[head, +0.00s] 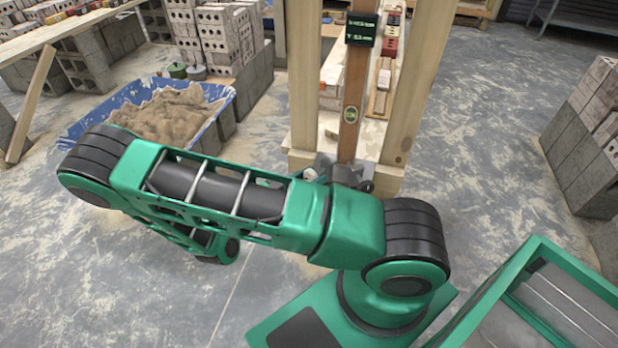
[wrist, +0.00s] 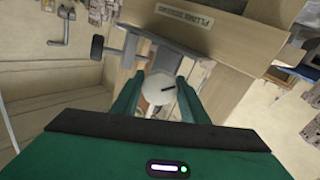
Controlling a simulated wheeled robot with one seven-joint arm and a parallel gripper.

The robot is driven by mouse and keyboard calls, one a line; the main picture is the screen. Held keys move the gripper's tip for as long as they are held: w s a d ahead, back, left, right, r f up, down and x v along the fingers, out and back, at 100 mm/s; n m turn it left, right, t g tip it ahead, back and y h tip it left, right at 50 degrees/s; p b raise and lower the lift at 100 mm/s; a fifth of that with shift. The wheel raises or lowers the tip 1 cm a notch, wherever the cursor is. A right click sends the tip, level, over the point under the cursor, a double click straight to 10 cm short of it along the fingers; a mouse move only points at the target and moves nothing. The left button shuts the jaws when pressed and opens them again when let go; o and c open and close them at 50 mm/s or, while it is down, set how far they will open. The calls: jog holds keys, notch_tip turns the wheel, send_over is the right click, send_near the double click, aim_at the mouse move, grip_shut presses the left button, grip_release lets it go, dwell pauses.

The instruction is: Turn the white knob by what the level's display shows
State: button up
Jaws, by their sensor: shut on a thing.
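The white knob (wrist: 155,90) is round with a dark mark on its face. In the wrist view it sits between the two green fingers of my gripper (wrist: 160,78), which is shut on it. The mark points toward the upper right of that view. The level (head: 354,90) is a long brown upright bar with a yellow-green vial, between wooden posts. Its dark display (head: 361,29) shows two lines of small pale green characters, too small to read surely.
Wooden posts (head: 302,80) flank the level. A grey metal bracket (head: 345,172) is at its foot. A blue tub of sand (head: 220,92) stands left, grey blocks (head: 590,140) right. An upside-down label (wrist: 184,17) is on the wood above the knob.

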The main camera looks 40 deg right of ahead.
jog(key=shift+w, duration=0.2)
jog(key=o, duration=1.1)
jog(key=shift+c, duration=0.2)
jog(key=shift+a, duration=0.1)
jog(key=a, duration=1)
jog(key=shift+s+a, duration=0.3)
jog(key=shift+a, duration=0.05)
